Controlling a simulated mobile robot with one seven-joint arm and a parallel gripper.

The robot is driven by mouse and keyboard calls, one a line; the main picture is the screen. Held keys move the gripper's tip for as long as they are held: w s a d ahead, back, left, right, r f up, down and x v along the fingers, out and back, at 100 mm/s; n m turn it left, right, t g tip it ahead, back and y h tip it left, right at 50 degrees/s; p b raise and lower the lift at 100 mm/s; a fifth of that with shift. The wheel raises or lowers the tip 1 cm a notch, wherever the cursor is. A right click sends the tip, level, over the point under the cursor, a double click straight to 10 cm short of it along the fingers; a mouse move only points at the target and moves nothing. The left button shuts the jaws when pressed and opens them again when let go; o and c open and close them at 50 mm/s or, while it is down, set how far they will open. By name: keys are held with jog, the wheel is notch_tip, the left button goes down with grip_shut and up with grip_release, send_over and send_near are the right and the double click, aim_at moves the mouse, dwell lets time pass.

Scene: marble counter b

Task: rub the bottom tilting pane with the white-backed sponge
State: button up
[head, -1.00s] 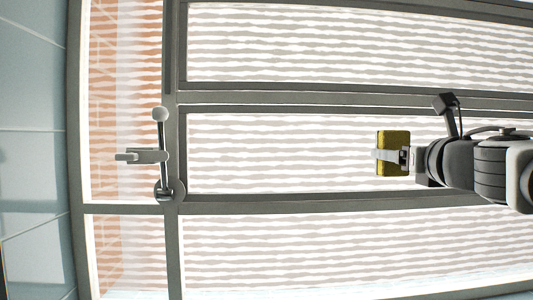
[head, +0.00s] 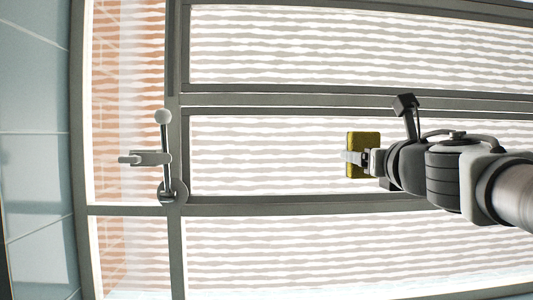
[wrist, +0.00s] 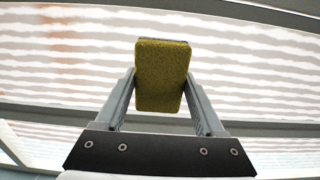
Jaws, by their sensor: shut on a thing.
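The sponge (head: 364,139) is a yellow block, and it also shows in the wrist view (wrist: 161,75) between the two fingers. A thin pale strip shows along its far edge there; most of its backing is hidden. My gripper (head: 354,157) is shut on the sponge, a finger on each side. In the head view the sponge overlaps the middle striped pane (head: 265,155), right of that pane's centre. I cannot tell whether it touches the glass. Another striped pane lies above (head: 350,45) and one below (head: 300,250); which one tilts is not clear.
Grey frame bars (head: 290,99) separate the panes. A metal handle (head: 164,150) stands out from the frame at the left. A narrow orange-tinted pane (head: 125,100) and blue-grey tiles (head: 30,95) lie farther left. The middle pane is clear between handle and sponge.

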jog(key=shift+a+p, duration=0.7)
jog(key=shift+a, duration=4.75)
jog(key=p, duration=0.3)
send_near(305, 154)
jog(key=shift+w, duration=0.15)
